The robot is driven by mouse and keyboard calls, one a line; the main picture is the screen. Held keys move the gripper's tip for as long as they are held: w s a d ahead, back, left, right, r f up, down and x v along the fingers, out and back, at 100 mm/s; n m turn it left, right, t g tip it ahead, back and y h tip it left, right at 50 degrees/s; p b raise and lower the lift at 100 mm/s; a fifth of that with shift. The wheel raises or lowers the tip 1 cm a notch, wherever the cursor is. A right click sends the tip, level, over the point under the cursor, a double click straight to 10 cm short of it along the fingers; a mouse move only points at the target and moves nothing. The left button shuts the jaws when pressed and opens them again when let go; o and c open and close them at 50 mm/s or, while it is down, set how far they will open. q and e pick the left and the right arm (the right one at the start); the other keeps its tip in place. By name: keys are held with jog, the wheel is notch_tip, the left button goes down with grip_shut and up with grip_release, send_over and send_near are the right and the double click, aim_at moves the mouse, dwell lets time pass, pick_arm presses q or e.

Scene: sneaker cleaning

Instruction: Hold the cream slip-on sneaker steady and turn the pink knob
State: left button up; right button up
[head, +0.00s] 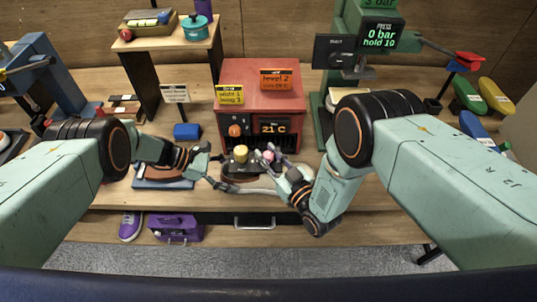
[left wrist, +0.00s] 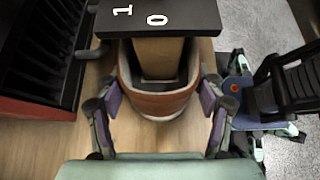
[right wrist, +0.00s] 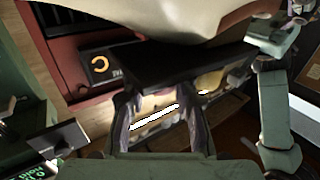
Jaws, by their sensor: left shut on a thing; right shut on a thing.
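The cream slip-on sneaker (head: 252,187) lies in front of the red cabinet, partly hidden by a dark stretcher unit (head: 240,170). My left gripper (head: 212,168) is shut on its heel end. In the left wrist view the fingers press both sides of the heel (left wrist: 158,103), with a tan block inside the opening. The pink knob (head: 268,156) sits on the unit, right of a yellow knob (head: 241,153). My right gripper (head: 271,160) is shut around the pink knob. In the right wrist view a pale face with a white line (right wrist: 155,117) shows between the fingers. The cream sneaker (right wrist: 150,15) fills the top.
The red cabinet (head: 260,82) with an orange knob and a 21 C display stands just behind. A blue block (head: 187,131) lies to the left. A green machine (head: 350,25) stands at right. A drawer handle (head: 255,224) shows below the table's front edge.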

grip_shut()
jog(key=shift+m+t+h, duration=0.7)
jog(key=shift+m+h, duration=0.3)
jog(key=shift+h, duration=0.3)
jog(key=o, duration=1)
grip_release()
jog(key=shift+o, duration=0.2)
jog(key=shift+s, duration=0.1)
jog(key=v, duration=1.2)
